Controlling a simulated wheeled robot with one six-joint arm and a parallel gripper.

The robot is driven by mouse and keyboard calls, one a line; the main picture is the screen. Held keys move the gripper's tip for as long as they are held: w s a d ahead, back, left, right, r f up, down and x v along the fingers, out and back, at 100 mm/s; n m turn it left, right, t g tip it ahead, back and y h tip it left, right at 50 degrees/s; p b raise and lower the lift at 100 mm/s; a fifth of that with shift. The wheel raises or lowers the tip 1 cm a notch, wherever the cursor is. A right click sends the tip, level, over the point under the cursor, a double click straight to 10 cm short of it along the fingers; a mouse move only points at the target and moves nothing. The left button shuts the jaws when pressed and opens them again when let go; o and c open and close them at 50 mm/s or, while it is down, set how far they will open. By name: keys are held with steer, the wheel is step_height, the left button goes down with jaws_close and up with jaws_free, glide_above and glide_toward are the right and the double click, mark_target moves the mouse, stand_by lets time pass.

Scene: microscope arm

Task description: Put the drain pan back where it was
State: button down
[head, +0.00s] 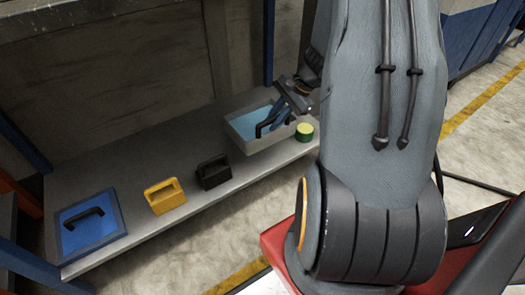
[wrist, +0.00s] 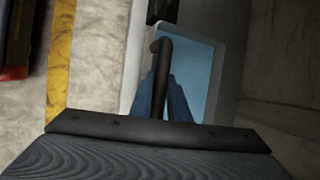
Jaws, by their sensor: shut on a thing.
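The drain pan (head: 247,143) is a light grey, shallow box with a pale blue inside and a black bar handle. It is at the right part of the low grey shelf, near the front edge; I cannot tell whether it rests fully on the shelf. My gripper (head: 270,124) reaches down into it from the right, its blue fingers shut on the black handle. In the wrist view the handle (wrist: 160,50) runs between both fingers, and the pan's pale blue inside (wrist: 203,85) shows behind. My arm hides part of the shelf's right end.
On the shelf (head: 135,165), a black handled block (head: 213,173), a yellow handled block (head: 165,196) and a blue tray with a black handle (head: 88,222) stand left of the pan. A green-and-yellow can (head: 304,132) stands close on its right. Bare shelf lies behind the blocks.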

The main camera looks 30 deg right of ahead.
mark_target(275, 140)
step_height(275, 140, down, 10)
steer(key=b, duration=0.4)
steer(key=shift+r, duration=0.15)
steer(key=shift+f+b, duration=0.2)
steer(key=shift+b, duration=0.1)
steer(key=c, duration=1.7)
jaws_free()
steer(key=shift+s, duration=0.1)
steer(key=shift+r, duration=0.1)
steer(key=p+v, duration=0.6)
steer(key=v, duration=0.6)
steer(key=shift+r, duration=0.1)
